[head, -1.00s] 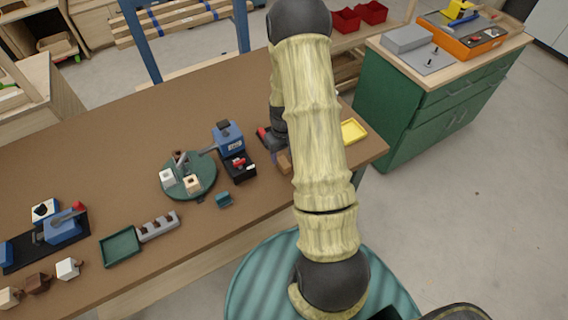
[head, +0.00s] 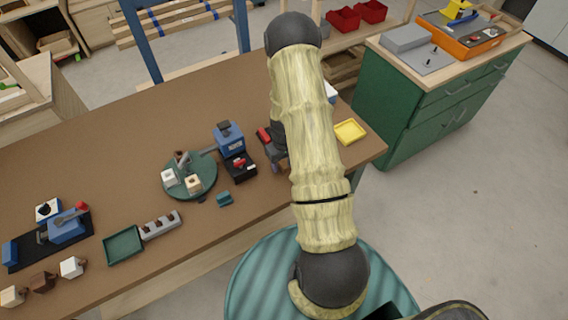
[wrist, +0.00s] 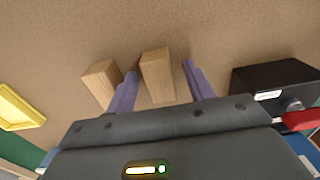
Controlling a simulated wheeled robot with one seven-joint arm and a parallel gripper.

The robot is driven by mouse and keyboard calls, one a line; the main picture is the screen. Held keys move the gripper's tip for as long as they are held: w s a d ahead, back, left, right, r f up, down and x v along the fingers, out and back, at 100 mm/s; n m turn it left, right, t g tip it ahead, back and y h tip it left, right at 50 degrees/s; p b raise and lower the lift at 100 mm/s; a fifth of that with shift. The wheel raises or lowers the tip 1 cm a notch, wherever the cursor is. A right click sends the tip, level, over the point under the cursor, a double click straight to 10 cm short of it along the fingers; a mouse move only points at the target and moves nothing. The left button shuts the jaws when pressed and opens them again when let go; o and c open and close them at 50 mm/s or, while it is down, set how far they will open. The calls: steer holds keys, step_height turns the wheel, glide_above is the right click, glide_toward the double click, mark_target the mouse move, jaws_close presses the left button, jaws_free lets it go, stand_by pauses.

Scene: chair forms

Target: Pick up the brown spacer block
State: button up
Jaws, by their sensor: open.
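In the wrist view my gripper (wrist: 159,70) is open, with one purple finger on each side of a brown wooden block (wrist: 158,76). The block stands between the fingers with small gaps to both. A second, similar brown wooden block (wrist: 101,84) stands just outside the left finger, close to it. I cannot tell from looks which of the two is the spacer block. In the head view my gripper (head: 277,168) is partly hidden by my arm, low over the brown table (head: 130,130). The blocks are hidden there.
A black fixture (wrist: 270,82) with a red lever stands right of the right finger. A yellow tray (wrist: 20,107) lies to the left. In the head view a green round turntable (head: 205,183) and a blue-topped device (head: 230,140) stand left of my arm.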

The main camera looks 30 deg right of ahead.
mark_target(283, 161)
steer(key=shift+c, duration=0.2)
steer(key=c, duration=1.1)
steer(key=shift+r, duration=0.15)
step_height(283, 161, up, 10)
steer(key=shift+f+b, duration=0.15)
steer(key=shift+b, duration=0.75)
